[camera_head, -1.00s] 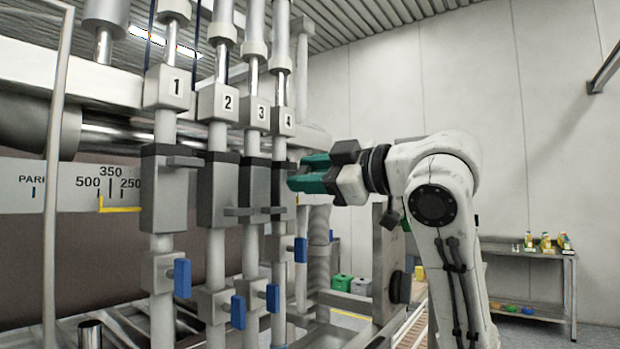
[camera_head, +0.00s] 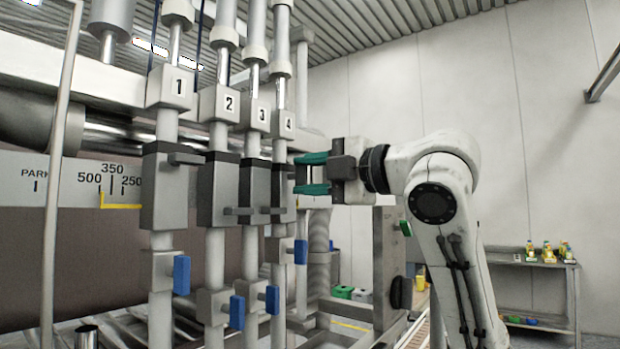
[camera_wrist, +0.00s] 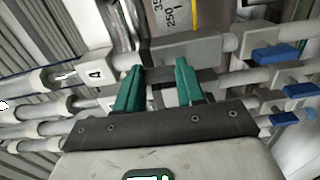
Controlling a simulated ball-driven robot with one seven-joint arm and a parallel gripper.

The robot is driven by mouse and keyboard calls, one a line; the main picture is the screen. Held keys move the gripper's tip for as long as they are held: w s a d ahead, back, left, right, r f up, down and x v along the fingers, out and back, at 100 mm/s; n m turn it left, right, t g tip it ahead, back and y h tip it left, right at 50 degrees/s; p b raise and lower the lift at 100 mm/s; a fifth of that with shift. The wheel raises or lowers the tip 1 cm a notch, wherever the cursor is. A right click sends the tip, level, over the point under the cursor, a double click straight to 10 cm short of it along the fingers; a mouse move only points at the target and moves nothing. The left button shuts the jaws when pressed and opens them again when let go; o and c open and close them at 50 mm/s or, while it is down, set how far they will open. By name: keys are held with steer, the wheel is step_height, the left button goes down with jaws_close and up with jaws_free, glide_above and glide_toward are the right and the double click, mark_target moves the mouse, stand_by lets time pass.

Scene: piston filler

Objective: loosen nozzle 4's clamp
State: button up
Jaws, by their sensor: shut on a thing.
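Nozzle 4's clamp (camera_head: 283,187) is a grey block with a dark top band, under the box labelled 4 (camera_head: 283,124). The same clamp shows in the wrist view (camera_wrist: 185,48), with its label 4 (camera_wrist: 96,75) to the left. My gripper (camera_head: 312,173) comes from the right and its green fingertips touch the right side of this clamp. In the wrist view my gripper (camera_wrist: 160,85) is shut with a dark grey lever (camera_wrist: 162,77) between its fingers. The lever's far end and exact angle are mostly hidden.
Clamps of nozzle 1 (camera_head: 163,195), nozzle 2 (camera_head: 217,192) and nozzle 3 (camera_head: 255,190) stand close by on the left. Blue valve handles (camera_head: 300,251) hang below. A shelf table (camera_head: 530,262) is far right.

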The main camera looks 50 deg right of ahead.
steer(key=shift+n, duration=0.3)
steer(key=o, duration=1)
steer(key=shift+o, duration=0.2)
steer(key=shift+s, duration=0.1)
steer(key=s+b, duration=0.1)
steer(key=s, duration=0.9)
steer(key=shift+s+d+b, duration=0.15)
steer(key=shift+s+b, duration=0.15)
steer(key=shift+f, duration=0.1)
